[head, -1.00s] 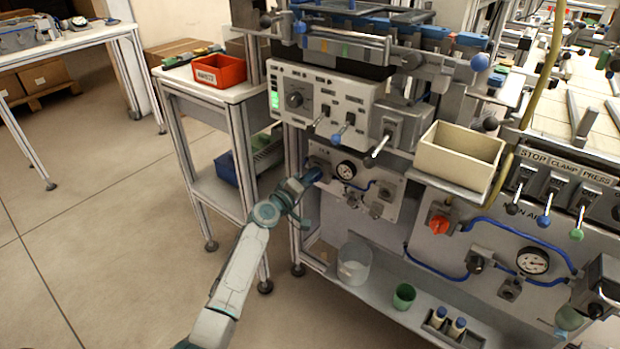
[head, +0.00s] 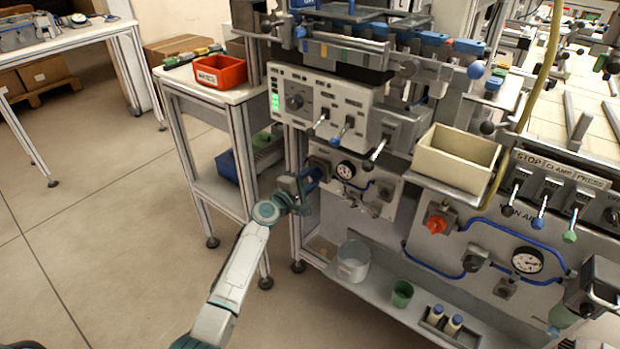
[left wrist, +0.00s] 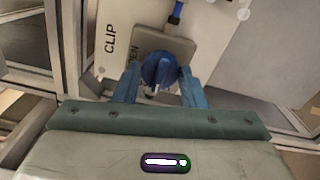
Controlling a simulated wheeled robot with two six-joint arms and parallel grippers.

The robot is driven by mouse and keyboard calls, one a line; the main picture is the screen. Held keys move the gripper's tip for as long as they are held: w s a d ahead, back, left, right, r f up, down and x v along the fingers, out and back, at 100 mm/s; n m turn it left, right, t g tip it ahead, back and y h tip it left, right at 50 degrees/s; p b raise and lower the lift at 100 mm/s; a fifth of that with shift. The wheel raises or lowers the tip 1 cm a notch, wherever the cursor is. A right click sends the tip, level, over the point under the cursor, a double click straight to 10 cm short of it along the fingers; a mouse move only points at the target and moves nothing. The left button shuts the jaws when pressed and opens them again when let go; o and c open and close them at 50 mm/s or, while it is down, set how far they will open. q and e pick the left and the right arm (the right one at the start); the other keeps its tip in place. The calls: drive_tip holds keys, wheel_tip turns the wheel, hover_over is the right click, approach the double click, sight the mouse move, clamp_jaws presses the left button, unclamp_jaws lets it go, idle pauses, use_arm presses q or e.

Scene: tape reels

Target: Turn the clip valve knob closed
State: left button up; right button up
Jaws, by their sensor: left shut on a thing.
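The blue clip valve knob (left wrist: 158,70) sits on a grey plate on a white panel (left wrist: 113,55) lettered CLIP, in the left wrist view. Part of a second word, ending in EN, shows beside the knob. My left gripper (left wrist: 159,88) has its two blue fingers on either side of the knob and is shut on it. In the head view my left gripper (head: 314,179) is at the left end of the gauge panel, and it largely hides the knob there. My right gripper is not in view.
Lever switches (head: 347,127) stick out above, and a beige bin (head: 457,156) juts out to the right. A side cart with a red bin (head: 220,71) stands left. A clear container (head: 353,262) is on the shelf below.

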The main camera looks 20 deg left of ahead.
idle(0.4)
use_arm(q)
drive_tip(key=o, duration=1)
drive_tip(key=v, duration=1.1)
drive_tip(key=shift+p, duration=0.4)
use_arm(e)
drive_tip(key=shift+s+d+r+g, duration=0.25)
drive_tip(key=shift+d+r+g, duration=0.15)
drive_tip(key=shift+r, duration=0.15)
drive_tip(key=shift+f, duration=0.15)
